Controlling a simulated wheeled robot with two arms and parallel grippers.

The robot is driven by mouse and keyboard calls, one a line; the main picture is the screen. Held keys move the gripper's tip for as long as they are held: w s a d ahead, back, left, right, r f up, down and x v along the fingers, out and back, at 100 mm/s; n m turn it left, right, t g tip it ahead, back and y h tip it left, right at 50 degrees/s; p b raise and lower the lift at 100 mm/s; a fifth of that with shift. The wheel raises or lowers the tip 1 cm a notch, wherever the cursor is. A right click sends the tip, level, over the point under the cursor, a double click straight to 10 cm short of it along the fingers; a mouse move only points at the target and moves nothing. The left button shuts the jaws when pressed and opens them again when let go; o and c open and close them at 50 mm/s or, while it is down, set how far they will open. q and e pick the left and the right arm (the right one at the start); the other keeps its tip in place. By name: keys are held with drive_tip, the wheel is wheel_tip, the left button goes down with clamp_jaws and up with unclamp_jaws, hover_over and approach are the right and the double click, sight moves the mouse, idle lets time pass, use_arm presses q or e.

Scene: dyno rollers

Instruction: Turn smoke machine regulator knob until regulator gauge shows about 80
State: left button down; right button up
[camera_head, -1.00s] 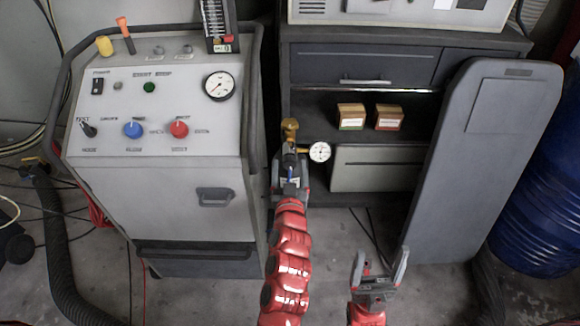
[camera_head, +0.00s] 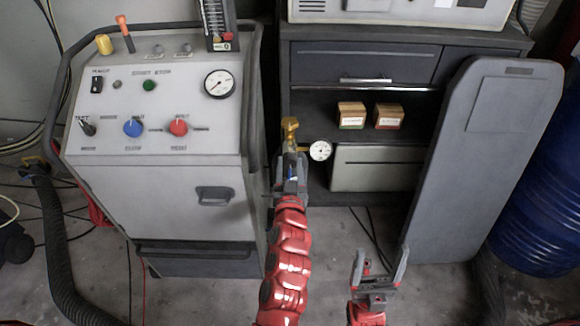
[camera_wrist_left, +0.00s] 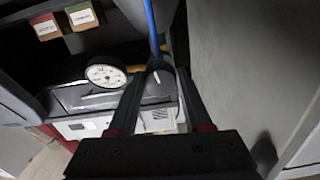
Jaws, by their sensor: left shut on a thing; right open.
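The regulator's brass fitting (camera_head: 290,130) stands upright beside the machine's right side. Its small white round gauge (camera_head: 320,151) sits just right of it and also shows in the left wrist view (camera_wrist_left: 105,75); the needle is too small to read surely. My left gripper (camera_head: 291,160) is below the fitting, pointing up. In the left wrist view its fingers are shut on the dark regulator knob (camera_wrist_left: 158,70), which has a white mark. A blue hose (camera_wrist_left: 151,25) runs behind the knob. My right gripper (camera_head: 380,262) is open and empty, lower right.
The grey smoke machine (camera_head: 165,190) with its panel stands at left. A dark cabinet (camera_head: 350,60) is behind, with two small boxes (camera_head: 352,115) on its shelf. A grey panel (camera_head: 490,170) leans at right beside a blue barrel (camera_head: 545,200).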

use_arm(q)
drive_tip(key=shift+m, duration=1.2)
drive_tip(key=shift+c, duration=1.7)
unclamp_jaws()
drive_tip(key=s+b, duration=0.2)
drive_tip(key=s, duration=1.5)
drive_tip(key=shift+s, duration=0.2)
